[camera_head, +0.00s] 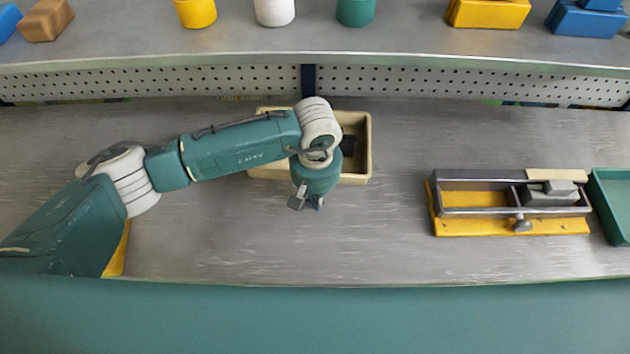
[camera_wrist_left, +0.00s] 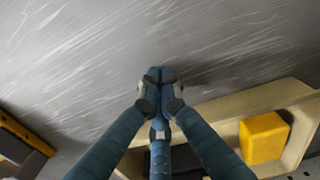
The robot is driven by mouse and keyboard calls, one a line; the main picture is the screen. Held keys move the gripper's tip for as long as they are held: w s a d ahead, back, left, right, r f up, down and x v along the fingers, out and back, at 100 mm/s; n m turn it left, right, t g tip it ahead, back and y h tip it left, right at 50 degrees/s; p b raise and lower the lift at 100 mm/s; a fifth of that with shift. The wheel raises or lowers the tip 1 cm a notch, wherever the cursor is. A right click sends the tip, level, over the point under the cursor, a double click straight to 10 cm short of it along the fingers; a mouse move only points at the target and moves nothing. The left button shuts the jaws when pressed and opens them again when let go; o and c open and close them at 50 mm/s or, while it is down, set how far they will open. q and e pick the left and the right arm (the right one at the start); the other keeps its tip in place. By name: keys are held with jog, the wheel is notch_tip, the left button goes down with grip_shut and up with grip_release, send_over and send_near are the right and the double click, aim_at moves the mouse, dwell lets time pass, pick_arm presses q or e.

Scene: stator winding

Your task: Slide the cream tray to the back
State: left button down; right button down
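The cream tray (camera_head: 366,150) lies on the metal bench near the middle, below the back perforated panel, partly hidden behind my left arm. It also shows in the left wrist view (camera_wrist_left: 240,103), with a yellow block (camera_wrist_left: 264,137) inside. Something dark (camera_head: 347,145) shows inside it in the head view. My left gripper (camera_head: 307,204) points down just in front of the tray's front wall. In the left wrist view its fingertips (camera_wrist_left: 160,76) are together with nothing between them. I cannot tell whether it touches the tray. My right gripper is not in view.
A yellow fixture (camera_head: 450,226) with a metal frame and grey blocks stands at the right, beside a green tray (camera_head: 612,205). A shelf (camera_head: 380,48) with cups and blocks runs along the back above the perforated panel (camera_head: 430,84). The bench between tray and fixture is clear.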

pick_arm(q)
jog(key=w, duration=0.2)
jog(key=w+p, duration=0.1)
jog(key=shift+w+a+r, duration=0.1)
jog(key=shift+a+r, duration=0.05)
jog(key=shift+r, duration=0.1)
jog(key=shift+w+f, duration=0.1)
jog(key=shift+w, duration=0.3)
